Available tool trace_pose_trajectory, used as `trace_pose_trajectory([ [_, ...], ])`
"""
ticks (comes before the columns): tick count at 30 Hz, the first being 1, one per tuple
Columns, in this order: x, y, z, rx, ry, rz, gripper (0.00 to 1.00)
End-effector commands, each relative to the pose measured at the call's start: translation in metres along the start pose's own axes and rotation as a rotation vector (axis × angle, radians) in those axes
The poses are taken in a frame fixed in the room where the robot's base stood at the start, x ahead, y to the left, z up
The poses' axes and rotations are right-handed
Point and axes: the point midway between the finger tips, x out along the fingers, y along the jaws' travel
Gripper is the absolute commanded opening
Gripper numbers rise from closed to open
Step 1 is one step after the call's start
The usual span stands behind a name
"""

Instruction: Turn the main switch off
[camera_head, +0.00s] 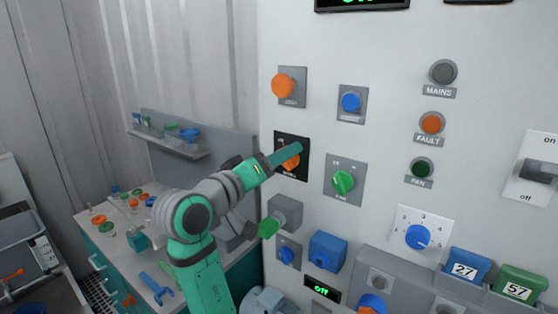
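An orange rotary knob (291,163) sits on a black plate (303,142) on the white panel; it looks like the main switch, but its label is too small to read surely. My gripper (290,154) is at this knob, with a teal finger across the upper part of it. The finger hides part of the knob and plate, so the knob's exact pointing direction is unclear. I cannot tell whether the finger touches the knob, or whether the gripper is open or shut. A grey lamp marked MAINS (443,72) is at the upper right.
Close around are an orange button (284,86), a blue button (351,102), a green FAN knob (343,182) and a grey box with a green lever (268,228). An on/off lever (540,171) is at far right. A workbench (130,220) stands left.

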Motion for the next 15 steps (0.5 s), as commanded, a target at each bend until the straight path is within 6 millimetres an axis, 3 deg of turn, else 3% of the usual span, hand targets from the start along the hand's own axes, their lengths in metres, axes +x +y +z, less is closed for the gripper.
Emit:
trace_pose_trajectory([
  [9,-0.002,-0.001,0.001,0.000,-0.003,-0.001,0.59],
  [15,-0.026,-0.001,0.000,0.001,0.000,-0.002,0.59],
])
